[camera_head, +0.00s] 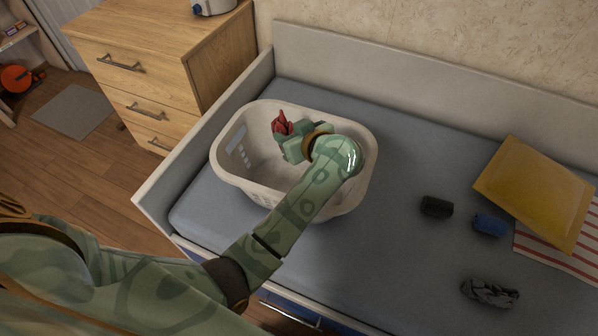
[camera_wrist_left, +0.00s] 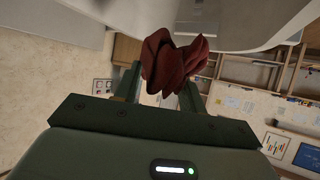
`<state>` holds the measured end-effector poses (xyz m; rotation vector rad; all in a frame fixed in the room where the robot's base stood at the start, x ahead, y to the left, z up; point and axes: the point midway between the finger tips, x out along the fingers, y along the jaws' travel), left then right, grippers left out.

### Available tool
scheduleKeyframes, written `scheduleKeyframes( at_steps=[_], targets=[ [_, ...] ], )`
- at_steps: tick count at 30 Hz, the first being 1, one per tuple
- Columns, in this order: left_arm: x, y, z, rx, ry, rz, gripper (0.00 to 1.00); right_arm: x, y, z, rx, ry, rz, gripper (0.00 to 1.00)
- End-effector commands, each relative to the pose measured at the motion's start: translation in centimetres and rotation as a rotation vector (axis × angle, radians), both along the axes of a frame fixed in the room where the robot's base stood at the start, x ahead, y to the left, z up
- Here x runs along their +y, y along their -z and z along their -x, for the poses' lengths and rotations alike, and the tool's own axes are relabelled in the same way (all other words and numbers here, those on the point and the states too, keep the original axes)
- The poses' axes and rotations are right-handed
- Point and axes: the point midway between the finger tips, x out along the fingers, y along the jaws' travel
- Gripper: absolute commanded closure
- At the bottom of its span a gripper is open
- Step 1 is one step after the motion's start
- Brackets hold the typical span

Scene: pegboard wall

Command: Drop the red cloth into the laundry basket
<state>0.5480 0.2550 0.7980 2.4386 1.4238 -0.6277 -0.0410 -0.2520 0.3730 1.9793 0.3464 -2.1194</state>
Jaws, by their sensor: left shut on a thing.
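The red cloth (camera_head: 282,123) is a small crumpled bundle at the tips of my left gripper (camera_head: 285,137). The gripper is shut on it. In the left wrist view the cloth (camera_wrist_left: 174,60) bunches up between the two fingers (camera_wrist_left: 160,88). The white laundry basket (camera_head: 232,172) stands on the bed. In the head view the gripper and cloth appear over its opening, and the basket looks empty where I can see inside. My left forearm hides part of its right side and front. My right gripper is not in view.
The blue mattress (camera_head: 400,265) has a black rolled item (camera_head: 436,207), a blue rolled item (camera_head: 489,224), a grey crumpled cloth (camera_head: 490,293) and a yellow pillow (camera_head: 535,193) at the right. A white bed frame (camera_head: 205,125) borders it. A wooden dresser (camera_head: 150,60) stands behind left.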

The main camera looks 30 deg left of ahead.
Motion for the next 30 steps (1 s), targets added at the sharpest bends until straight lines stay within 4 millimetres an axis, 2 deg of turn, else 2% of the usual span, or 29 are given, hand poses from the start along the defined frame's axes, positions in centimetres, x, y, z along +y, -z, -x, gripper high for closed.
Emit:
scheduleKeyframes(
  at_steps=[2,12,13,15,25,30],
  targets=[
    [0.0,0.8,0.0,0.002,0.001,0.000,0.80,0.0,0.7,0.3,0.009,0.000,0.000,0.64],
    [0.0,0.6,0.0,-0.003,0.000,-0.001,0.80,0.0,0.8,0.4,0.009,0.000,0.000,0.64],
    [0.0,0.6,0.0,-0.003,0.000,-0.001,0.54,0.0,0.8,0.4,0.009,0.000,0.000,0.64],
    [0.0,0.6,0.0,-0.003,0.000,-0.001,0.34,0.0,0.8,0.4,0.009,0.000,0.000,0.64],
    [0.0,0.4,0.0,-0.003,0.000,-0.001,0.34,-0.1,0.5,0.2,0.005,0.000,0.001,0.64],
    [0.0,-1.8,0.0,-0.007,-0.001,0.000,0.34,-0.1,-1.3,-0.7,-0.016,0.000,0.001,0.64]
  ],
)
